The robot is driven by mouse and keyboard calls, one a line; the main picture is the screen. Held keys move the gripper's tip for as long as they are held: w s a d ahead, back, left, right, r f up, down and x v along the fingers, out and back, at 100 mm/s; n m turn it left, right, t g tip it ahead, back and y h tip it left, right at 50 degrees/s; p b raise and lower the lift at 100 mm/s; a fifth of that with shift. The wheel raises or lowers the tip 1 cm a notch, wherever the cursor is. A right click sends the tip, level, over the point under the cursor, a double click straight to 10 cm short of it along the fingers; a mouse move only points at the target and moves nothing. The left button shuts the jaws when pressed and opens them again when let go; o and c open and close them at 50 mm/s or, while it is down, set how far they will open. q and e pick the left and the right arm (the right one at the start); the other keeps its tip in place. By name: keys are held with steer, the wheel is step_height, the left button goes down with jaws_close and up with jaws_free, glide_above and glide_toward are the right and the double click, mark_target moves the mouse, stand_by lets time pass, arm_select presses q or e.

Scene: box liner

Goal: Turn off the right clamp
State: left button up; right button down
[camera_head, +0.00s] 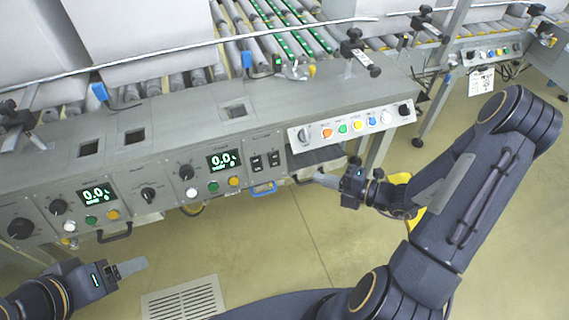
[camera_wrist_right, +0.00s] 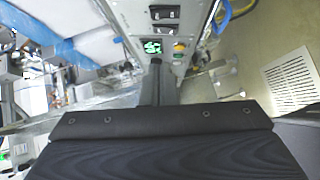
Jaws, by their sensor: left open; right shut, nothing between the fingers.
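Two small black rocker switches sit side by side on the front panel in the head view, a left one (camera_head: 256,163) and a right one (camera_head: 274,159). Their labels are too small to read. They also show near the top of the right wrist view, one (camera_wrist_right: 165,13) above the other (camera_wrist_right: 164,28). My right gripper (camera_head: 322,179) is shut and empty, to the right of the switches and apart from them. Its dark fingers (camera_wrist_right: 157,82) show in the right wrist view. My left gripper (camera_head: 134,266) is open and empty at the lower left, below the panel.
The grey panel (camera_head: 130,187) carries knobs, coloured buttons and green displays (camera_head: 223,160). A blue handle (camera_head: 264,189) sticks out below the switches. A white button box (camera_head: 352,125) juts out above my right gripper. The floor in front is clear around a vent (camera_head: 184,300).

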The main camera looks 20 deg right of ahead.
steer(key=b, duration=0.3)
glide_toward(271, 158)
steer(key=a, duration=0.4)
steer(key=w, duration=0.2)
steer(key=w+f+b, duration=0.1)
steer(key=w, duration=0.1)
steer(key=shift+a, duration=0.1)
